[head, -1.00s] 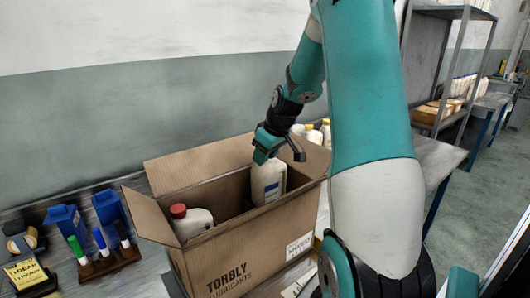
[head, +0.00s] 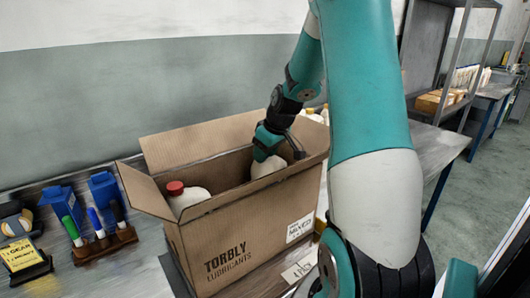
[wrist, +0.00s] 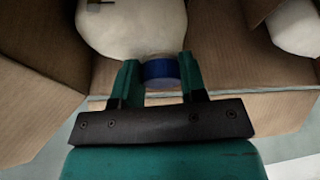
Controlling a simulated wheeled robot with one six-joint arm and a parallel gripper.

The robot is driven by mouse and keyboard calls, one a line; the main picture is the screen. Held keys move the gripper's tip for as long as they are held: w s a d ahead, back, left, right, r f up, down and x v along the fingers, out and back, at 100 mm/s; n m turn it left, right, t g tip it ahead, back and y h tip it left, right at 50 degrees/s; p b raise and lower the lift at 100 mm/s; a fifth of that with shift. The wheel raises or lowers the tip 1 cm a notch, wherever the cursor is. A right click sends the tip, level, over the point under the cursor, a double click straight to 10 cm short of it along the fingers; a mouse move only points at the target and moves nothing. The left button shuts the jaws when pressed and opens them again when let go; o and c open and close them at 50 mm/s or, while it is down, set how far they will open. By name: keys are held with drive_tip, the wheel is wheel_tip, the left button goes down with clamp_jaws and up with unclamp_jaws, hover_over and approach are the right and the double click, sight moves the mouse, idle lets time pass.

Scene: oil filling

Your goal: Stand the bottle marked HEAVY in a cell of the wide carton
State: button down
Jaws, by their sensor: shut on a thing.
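A white bottle (head: 266,167) is in my gripper (head: 280,152), inside the open brown carton (head: 237,250) marked TORBLY LUBRICANTS. In the wrist view my gripper (wrist: 160,75) is shut on the bottle's blue cap (wrist: 160,70), with the white body (wrist: 130,25) beyond it. The carton's front wall hides the bottle's lower part, so I cannot tell whether it touches the floor. Its marking is not readable now. A second white bottle with a red cap (head: 175,188) stands in the carton's left part.
Pale bottles (head: 316,115) stand behind the carton. On the left of the bench are a pen block (head: 104,243) with several markers, blue containers (head: 62,203) and a yellow sign (head: 20,254). The carton's flaps stick up and out. A shelf rack (head: 450,60) is at the right.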

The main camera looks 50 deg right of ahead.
idle(0.4)
drive_tip(key=shift+f+b, duration=0.4)
drive_tip(key=shift+f, duration=0.15)
drive_tip(key=c, duration=0.6)
unclamp_jaws()
drive_tip(key=b+v, duration=0.1)
drive_tip(key=v, duration=1.6)
drive_tip(key=shift+s+r, duration=0.1)
drive_tip(key=shift+r, duration=0.2)
